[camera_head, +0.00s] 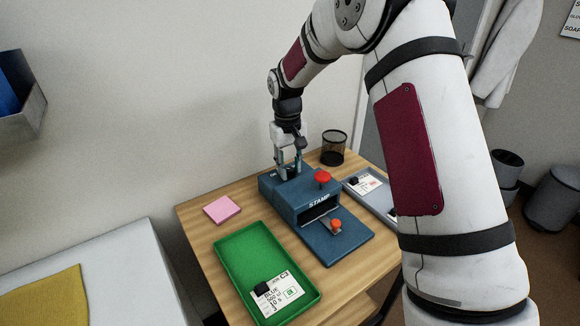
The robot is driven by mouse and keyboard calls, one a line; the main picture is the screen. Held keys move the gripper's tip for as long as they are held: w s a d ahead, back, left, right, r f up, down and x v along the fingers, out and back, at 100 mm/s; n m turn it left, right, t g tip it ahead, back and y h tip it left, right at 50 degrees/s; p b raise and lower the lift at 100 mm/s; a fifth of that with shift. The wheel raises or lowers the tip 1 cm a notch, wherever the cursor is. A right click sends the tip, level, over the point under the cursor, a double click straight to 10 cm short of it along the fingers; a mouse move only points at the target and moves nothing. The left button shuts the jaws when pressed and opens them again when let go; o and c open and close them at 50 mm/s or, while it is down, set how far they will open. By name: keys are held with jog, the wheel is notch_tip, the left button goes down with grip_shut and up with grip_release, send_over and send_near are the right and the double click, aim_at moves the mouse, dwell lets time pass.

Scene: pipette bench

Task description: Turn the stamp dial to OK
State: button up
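The blue stamp machine (290,204) stands on the wooden table, with "STAMP" on its front. It has a red knob (322,177) on top and an orange-red knob (336,224) at the front over its base plate. My gripper (289,173) points down at the rear left of the machine's top. Its fingertips are at a small dark part there, which may be the dial. The dial's pointer and setting are too small and covered to read. Whether the fingers are closed on it I cannot tell.
A green tray (229,260) holding a card (283,295) marked "BLUE" is at the front left. A pink pad (222,209) lies left of the machine. A grey tray (354,190) with a card is at the right, partly behind my arm. A black mesh cup (333,147) stands behind.

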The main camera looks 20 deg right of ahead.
aim_at(288, 170)
notch_tip(288, 170, up, 12)
jog(key=shift+a, duration=0.25)
dwell(0.5)
